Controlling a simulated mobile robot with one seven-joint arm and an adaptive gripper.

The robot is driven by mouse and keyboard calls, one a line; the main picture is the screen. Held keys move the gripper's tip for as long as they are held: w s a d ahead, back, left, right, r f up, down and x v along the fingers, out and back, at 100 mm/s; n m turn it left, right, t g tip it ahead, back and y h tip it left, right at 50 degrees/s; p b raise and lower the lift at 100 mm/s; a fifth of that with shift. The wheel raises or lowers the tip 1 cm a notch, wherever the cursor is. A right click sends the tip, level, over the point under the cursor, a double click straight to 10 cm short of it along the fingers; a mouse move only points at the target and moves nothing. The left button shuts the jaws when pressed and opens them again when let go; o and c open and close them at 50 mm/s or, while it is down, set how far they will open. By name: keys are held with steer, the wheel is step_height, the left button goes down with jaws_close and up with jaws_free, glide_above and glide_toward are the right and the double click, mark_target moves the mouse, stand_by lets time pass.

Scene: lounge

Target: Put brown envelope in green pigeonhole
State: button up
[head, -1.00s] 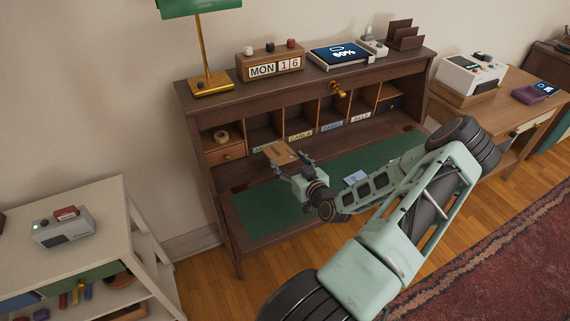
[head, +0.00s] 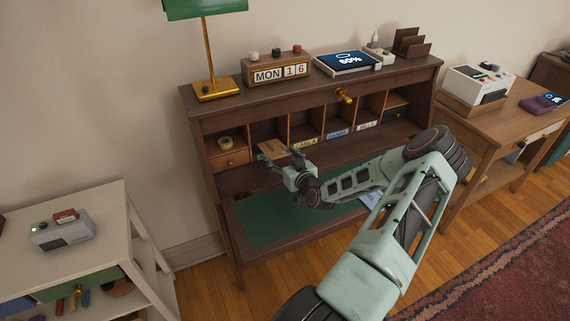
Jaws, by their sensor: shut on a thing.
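My gripper (head: 283,160) is shut on the brown envelope (head: 271,146) and holds it roughly flat above the desk. The envelope's far end overlaps the front of the left open pigeonhole (head: 264,128) in the picture; I cannot tell whether it is inside. That compartment's label is hidden behind the envelope and gripper. To its right are pigeonholes with a yellow label (head: 305,144), a blue label (head: 337,133) and a pale label (head: 367,125).
The compartment at far left holds a tape roll (head: 225,142) above a small drawer (head: 232,160). Wooden dividers separate the pigeonholes. A pale blue paper (head: 371,198) lies on the green desk mat (head: 262,222), partly behind my arm. A lamp (head: 211,88) stands on top.

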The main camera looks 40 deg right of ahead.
mark_target(273, 148)
steer(key=b+x, duration=0.4)
steer(key=x, duration=0.2)
steer(key=shift+w+d+r+b, duration=0.15)
steer(key=shift+w+b, duration=0.25)
steer(key=shift+w, duration=0.3)
steer(key=o, duration=1.1)
steer(key=c, duration=1.5)
steer(key=shift+f+b, duration=0.9)
steer(key=shift+b, duration=0.05)
steer(key=shift+s, duration=0.15)
